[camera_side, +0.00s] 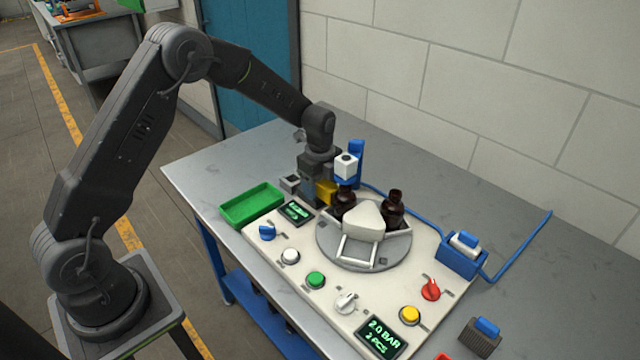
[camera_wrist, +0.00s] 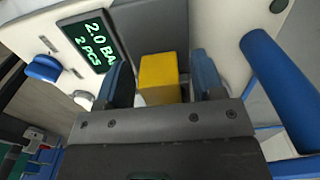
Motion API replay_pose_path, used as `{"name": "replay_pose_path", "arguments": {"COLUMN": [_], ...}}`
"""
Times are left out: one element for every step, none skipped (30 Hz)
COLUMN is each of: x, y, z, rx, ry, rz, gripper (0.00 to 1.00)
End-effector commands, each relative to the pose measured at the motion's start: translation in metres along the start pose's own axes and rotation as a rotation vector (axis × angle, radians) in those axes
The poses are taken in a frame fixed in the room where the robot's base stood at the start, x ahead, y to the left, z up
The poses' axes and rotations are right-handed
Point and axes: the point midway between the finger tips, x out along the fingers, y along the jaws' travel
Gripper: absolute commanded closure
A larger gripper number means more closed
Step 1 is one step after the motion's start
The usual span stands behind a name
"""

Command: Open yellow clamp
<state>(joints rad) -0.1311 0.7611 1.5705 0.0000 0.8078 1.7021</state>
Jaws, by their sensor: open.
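The yellow clamp (camera_wrist: 160,80) shows as a yellow block between the two blue fingers of my gripper (camera_wrist: 163,76) in the wrist view. The gripper is open, with one finger to each side of the block and a gap visible on the left; on the right the finger is close to it, and I cannot tell if they touch. In the side view the yellow clamp (camera_side: 326,191) is partly hidden by my gripper (camera_side: 313,193), which points down at the back left of the white panel.
Two brown bottles (camera_side: 393,208) stand on a round grey turntable (camera_side: 325,247) beside a white wedge-shaped part (camera_side: 364,219). A blue post (camera_side: 356,160) rises close to my gripper. A green tray (camera_side: 250,205) lies left. Knobs and buttons line the panel's front.

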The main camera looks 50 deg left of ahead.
Motion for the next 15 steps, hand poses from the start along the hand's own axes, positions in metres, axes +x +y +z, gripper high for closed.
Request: {"name": "replay_pose_path", "arguments": {"x": [0.0000, 0.0000, -0.0001, -0.0001, -0.0001, -0.0002, -0.0002, -0.0002, -0.0003, -0.0003, -0.0003, -0.0003, -0.0003, -0.0004, -0.0004], "y": [0.0001, 0.0001, 0.0001, 0.0001, 0.0001, 0.0001, 0.0001, 0.0001, 0.0001, 0.0001, 0.0001, 0.0001, 0.0001, 0.0001, 0.0002], "z": [0.0000, 0.0000, 0.0000, 0.0000, 0.0000, 0.0000, 0.0000, 0.0000, 0.0000, 0.0000, 0.0000, 0.0000, 0.0000, 0.0000, 0.0000], "rx": [0.000, 0.000, 0.000, 0.000, 0.000, 0.000, 0.000, 0.000, 0.000, 0.000, 0.000, 0.000, 0.000, 0.000, 0.000], "ry": [0.000, 0.000, 0.000, 0.000, 0.000, 0.000, 0.000, 0.000, 0.000, 0.000, 0.000, 0.000, 0.000, 0.000, 0.000], "rz": [0.000, 0.000, 0.000, 0.000, 0.001, 0.000, 0.001, 0.001, 0.001, 0.001, 0.001, 0.001, 0.001, 0.001, 0.001], "gripper": [0.38, 0.38, 0.38, 0.41, 0.44, 0.48, 0.51, 0.54, 0.57, 0.60, 0.63, 0.67, 0.70, 0.73, 0.77]}}
